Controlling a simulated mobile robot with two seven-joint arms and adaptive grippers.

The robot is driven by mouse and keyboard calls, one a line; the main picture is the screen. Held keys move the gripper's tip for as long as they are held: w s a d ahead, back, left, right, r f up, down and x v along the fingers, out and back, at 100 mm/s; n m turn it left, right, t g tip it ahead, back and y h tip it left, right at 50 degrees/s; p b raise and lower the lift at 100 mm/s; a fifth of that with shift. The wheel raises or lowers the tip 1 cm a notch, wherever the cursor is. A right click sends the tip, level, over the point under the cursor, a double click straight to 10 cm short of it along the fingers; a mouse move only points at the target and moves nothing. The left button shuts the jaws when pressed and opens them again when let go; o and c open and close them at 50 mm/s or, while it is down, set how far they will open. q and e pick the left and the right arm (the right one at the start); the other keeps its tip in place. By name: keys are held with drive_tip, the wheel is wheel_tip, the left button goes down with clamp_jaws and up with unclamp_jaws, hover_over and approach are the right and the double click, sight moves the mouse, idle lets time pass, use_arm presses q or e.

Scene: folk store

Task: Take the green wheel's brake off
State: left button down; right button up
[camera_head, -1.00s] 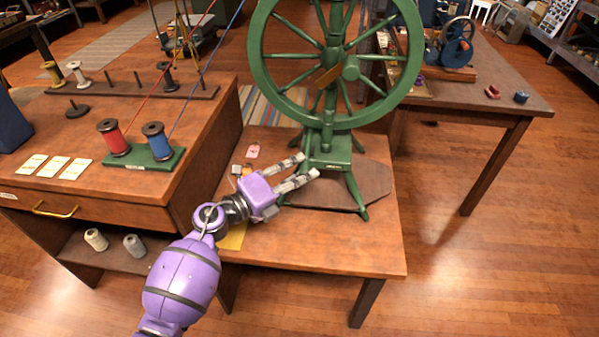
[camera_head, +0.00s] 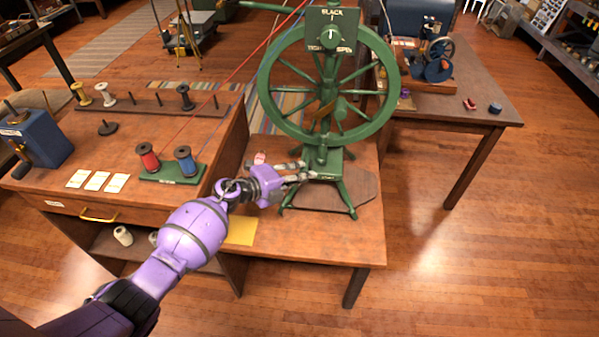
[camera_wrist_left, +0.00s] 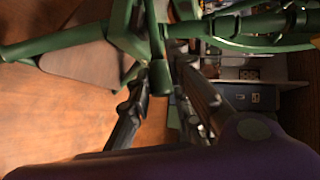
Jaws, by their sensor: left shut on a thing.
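The green wheel (camera_head: 388,100) stands upright on a low wooden table (camera_head: 300,240), on a green base (camera_head: 330,165) with splayed legs. A dial box (camera_head: 331,30) marked SLACK sits at its top. My left gripper (camera_head: 306,170) is at the left of the base. In the left wrist view its fingers (camera_wrist_left: 160,75) are shut on a green rod-like part (camera_wrist_left: 160,78) of the wheel stand. I cannot tell clearly which part this is. My right gripper is not in view.
A higher wooden bench (camera_head: 60,140) at the left carries red and blue spools (camera_head: 170,162) on a green stand. A blue device (camera_head: 38,138) sits at its left edge. A yellow sheet (camera_head: 241,231) lies near my wrist. Another table (camera_head: 470,110) stands at the right.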

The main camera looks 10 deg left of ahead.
use_arm(q)
drive_tip(key=shift+w+a+r+p, duration=0.15)
drive_tip(key=shift+r+p, duration=0.25)
drive_tip(key=shift+r, duration=0.15)
drive_tip(key=shift+n+g+p, duration=0.4)
drive_tip(key=shift+g+p, duration=0.1)
drive_tip(key=shift+p, duration=0.25)
drive_tip(key=shift+y, duration=0.3)
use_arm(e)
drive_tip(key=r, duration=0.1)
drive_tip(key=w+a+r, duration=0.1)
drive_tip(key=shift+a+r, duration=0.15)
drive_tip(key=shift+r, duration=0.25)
use_arm(q)
drive_tip(key=shift+f, duration=0.1)
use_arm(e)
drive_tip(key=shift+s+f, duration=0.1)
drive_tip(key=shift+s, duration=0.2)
